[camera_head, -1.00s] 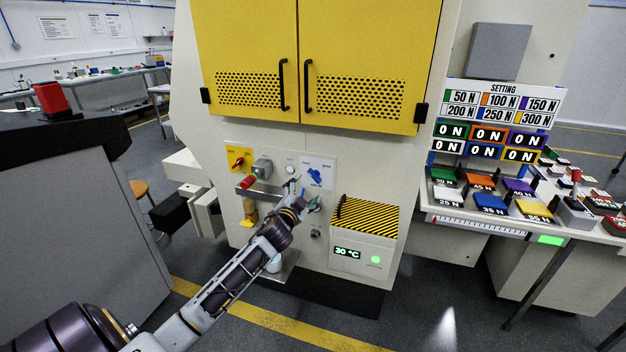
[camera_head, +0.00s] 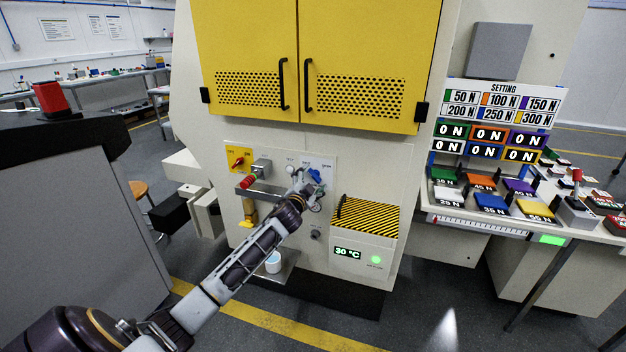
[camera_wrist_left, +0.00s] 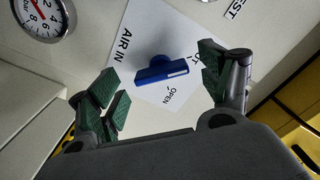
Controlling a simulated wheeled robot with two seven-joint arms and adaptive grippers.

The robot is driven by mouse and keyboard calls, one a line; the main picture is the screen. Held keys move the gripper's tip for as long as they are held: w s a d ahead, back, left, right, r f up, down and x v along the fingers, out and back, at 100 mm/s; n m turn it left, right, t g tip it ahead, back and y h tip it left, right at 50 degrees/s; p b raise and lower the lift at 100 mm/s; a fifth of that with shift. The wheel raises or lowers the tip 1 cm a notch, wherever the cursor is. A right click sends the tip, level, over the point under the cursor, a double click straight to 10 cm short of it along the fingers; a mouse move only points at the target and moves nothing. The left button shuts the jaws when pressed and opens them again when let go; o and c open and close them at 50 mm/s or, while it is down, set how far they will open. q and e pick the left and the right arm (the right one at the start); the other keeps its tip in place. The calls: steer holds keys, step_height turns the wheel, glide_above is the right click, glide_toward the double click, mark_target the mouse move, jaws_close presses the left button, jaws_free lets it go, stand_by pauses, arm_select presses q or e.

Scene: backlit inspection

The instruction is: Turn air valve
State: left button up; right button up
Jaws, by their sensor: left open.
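The air valve is a blue handle (camera_wrist_left: 162,70) on a white label plate (camera_wrist_left: 150,40) marked AIR IN and OPEN in the left wrist view. In the head view the blue handle (camera_head: 315,175) shows on the machine's front panel. My left gripper (camera_wrist_left: 168,88) is open, with its green-padded fingers on either side of the handle in the picture and apart from it. In the head view my left gripper (camera_head: 305,183) is in front of the panel and hides part of the plate. My right gripper is not in view.
A pressure gauge (camera_wrist_left: 42,14) is beside the plate. A red-handled yellow switch plate (camera_head: 238,159) and a red-tipped fixture (camera_head: 250,182) are left of the gripper. A striped yellow-black cover (camera_head: 366,214) juts out to the right. Yellow doors (camera_head: 300,60) are above.

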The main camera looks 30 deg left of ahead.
arm_select(q)
steer(key=shift+x, duration=0.95)
steer(key=shift+w, duration=0.1)
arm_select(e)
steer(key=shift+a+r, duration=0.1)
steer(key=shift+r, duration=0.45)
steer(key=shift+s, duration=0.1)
arm_select(q)
steer(key=c, duration=1)
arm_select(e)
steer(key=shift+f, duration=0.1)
